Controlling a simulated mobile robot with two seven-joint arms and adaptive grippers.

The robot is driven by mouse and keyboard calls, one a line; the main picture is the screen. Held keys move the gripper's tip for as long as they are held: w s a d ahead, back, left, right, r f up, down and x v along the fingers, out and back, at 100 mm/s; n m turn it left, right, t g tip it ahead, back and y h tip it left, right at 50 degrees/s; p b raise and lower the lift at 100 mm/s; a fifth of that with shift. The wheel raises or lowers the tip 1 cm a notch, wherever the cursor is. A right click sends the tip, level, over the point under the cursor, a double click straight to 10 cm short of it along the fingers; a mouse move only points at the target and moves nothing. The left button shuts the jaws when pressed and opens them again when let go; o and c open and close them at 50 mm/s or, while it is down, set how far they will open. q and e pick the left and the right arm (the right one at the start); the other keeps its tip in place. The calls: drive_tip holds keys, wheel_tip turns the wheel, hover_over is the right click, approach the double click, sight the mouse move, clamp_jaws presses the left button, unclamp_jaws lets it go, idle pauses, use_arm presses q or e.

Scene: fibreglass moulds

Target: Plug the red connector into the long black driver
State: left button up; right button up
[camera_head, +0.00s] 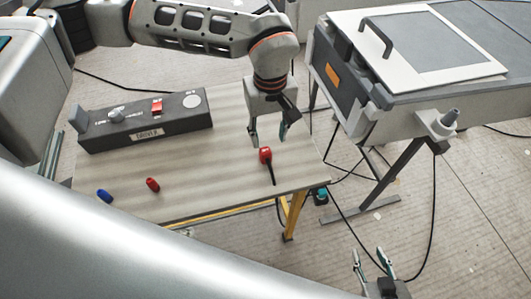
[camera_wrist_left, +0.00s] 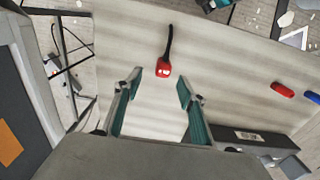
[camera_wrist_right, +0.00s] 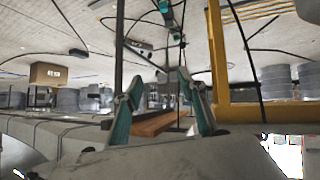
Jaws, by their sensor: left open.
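The red connector (camera_head: 265,155) lies near the right end of the table with its short black cable toward the front edge. In the left wrist view the red connector (camera_wrist_left: 163,69) shows just beyond and between the fingertips. My left gripper (camera_head: 268,138) is open and empty, pointing down close above the connector, apart from it. The long black driver (camera_head: 180,121) lies along the table's back left, with a red switch and knobs on top. Part of it shows in the left wrist view (camera_wrist_left: 228,134). My right gripper (camera_head: 370,256) is open and empty, low in front of the table.
A small red piece (camera_head: 152,184) and a blue piece (camera_head: 104,196) lie on the table (camera_head: 215,172) at the front left. A grey machine (camera_head: 380,95) with a white framed lid stands to the right. Cables cross the floor. The table's middle is clear.

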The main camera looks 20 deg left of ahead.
sight(265, 150)
use_arm(q)
drive_tip(key=shift+f, duration=1.25)
drive_tip(key=shift+s+a+f+b, duration=0.1)
drive_tip(key=shift+a+f+b, duration=0.15)
drive_tip(key=shift+f, duration=0.75)
drive_tip(key=shift+a+f+b, duration=0.1)
drive_tip(key=shift+a+f, duration=0.15)
drive_tip(key=shift+f, duration=1.35)
drive_tip(key=c, duration=1.1)
